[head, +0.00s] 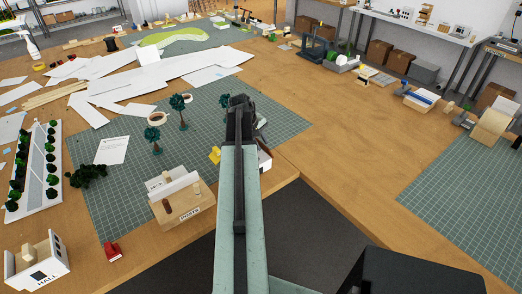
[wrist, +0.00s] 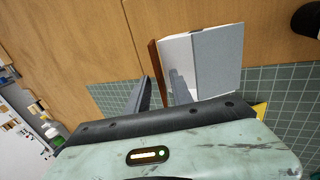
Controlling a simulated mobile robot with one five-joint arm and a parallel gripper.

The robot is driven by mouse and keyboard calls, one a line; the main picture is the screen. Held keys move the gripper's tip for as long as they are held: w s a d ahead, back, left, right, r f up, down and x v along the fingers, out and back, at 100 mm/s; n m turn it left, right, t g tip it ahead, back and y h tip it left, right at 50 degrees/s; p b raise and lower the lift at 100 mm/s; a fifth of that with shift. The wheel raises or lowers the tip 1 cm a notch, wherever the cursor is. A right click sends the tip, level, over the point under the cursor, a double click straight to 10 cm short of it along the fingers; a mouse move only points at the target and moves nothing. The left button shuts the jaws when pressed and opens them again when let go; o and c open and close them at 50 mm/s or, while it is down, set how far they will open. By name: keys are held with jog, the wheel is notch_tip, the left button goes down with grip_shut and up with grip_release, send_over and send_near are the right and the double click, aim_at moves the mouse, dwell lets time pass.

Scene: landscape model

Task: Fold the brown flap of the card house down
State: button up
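The card house (wrist: 205,60) shows in the wrist view as a white and light grey folded shape just beyond my gripper. Its brown flap (wrist: 158,68) is a narrow strip along the left side, seen nearly edge-on. My gripper (wrist: 165,80) has its two grey fingers apart, one left of the flap and one in front of the white panel. I cannot tell whether either finger touches the card. In the head view my gripper (head: 240,108) is above the green cutting mat, and my arm hides most of the house (head: 264,158).
A yellow piece (head: 215,155) lies close to my arm. The wooden table right of my gripper (head: 345,140) is clear.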

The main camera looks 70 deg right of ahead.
jog(key=shift+d+f, duration=0.1)
jog(key=shift+f, duration=0.05)
grip_shut()
jog(key=h+b, duration=0.1)
jog(key=a+f+g+b, duration=0.1)
jog(key=b, duration=0.1)
jog(key=shift+w+a+f+h, duration=0.2)
jog(key=shift+f+h, duration=0.1)
jog(key=shift+h, duration=0.1)
jog(key=shift+w+a+f+g+h+b, duration=0.15)
jog(key=shift+g+h+b, duration=0.2)
jog(key=shift+b, duration=0.45)
jog(key=shift+w+a+g+h+b, duration=0.15)
jog(key=shift+g+h+b, duration=0.1)
jog(key=shift+h+b, duration=0.45)
jog(key=shift+r, duration=0.35)
jog(key=shift+c, duration=1.6)
grip_release()
